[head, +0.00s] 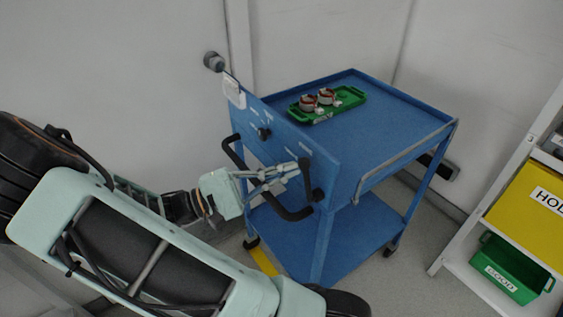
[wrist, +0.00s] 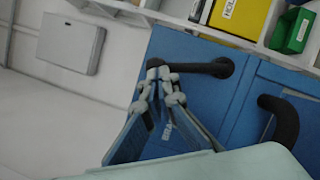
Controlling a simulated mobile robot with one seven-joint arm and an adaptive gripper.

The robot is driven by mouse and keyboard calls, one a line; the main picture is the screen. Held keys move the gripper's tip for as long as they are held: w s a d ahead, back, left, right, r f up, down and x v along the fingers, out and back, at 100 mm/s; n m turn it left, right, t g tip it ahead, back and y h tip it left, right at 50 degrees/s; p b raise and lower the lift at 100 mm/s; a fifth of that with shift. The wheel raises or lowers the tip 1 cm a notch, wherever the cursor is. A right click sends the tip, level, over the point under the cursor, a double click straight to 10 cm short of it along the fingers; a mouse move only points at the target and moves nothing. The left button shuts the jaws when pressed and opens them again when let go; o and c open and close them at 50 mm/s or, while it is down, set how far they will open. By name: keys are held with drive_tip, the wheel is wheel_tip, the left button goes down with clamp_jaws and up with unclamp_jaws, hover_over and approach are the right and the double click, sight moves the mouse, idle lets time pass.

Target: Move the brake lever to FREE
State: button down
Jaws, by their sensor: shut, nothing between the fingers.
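The blue cart (head: 335,175) has a side panel with a black brake lever (wrist: 200,68), a short bar running from a round pivot, in the wrist view. In the head view the lever is the dark piece (head: 306,177) near the panel's right end, partly behind my fingers. My gripper (head: 301,165) is shut and empty. Its fingertips (wrist: 160,72) overlap the lever's free end in the wrist view; I cannot tell whether they touch. I cannot read a FREE mark.
A black push handle (wrist: 284,122) curves out from the panel near my gripper; it also shows in the head view (head: 232,152). A green tray (head: 350,98) with parts sits on the cart top. A shelf with yellow (head: 525,205) and green bins (head: 505,270) stands right.

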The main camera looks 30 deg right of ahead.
drive_tip(key=shift+s+r+m+p, duration=0.4)
drive_tip(key=shift+s+m+p, duration=0.2)
drive_tip(key=shift+s+p, duration=0.2)
drive_tip(key=shift+s, duration=0.1)
drive_tip(key=shift+f, duration=0.1)
drive_tip(key=w+v, duration=0.3)
drive_tip(key=v, duration=0.9)
drive_tip(key=shift+f, duration=0.15)
drive_tip(key=shift+y, duration=0.3)
